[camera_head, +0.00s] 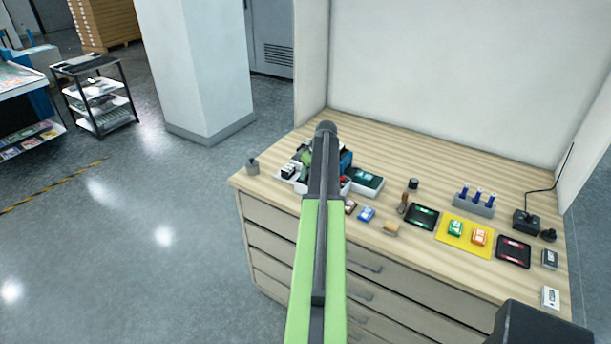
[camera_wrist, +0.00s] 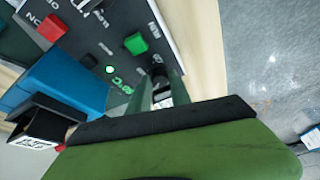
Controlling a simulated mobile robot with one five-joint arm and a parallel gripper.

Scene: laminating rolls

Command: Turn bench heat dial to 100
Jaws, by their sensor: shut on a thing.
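In the wrist view, a dark control panel (camera_wrist: 135,25) fills the upper middle, with a red button, a green button (camera_wrist: 135,43) and a lit green lamp (camera_wrist: 110,69). My gripper (camera_wrist: 160,80) reaches the panel's lower right edge. Its two fingers are shut around a small dark knob (camera_wrist: 158,71), which appears to be the heat dial. The fingers hide most of the knob, and its pointer and setting cannot be read. In the head view, my arm covers much of the bench unit (camera_head: 345,162) and hides my gripper.
A blue block (camera_wrist: 60,82) stands close to my gripper in the wrist view. On the wooden bench (camera_head: 440,165) are a green-topped box (camera_head: 366,179), a yellow mat (camera_head: 449,243), dark trays (camera_head: 422,216) and a rack with blue pegs (camera_head: 475,206). Walls rise behind and at both sides.

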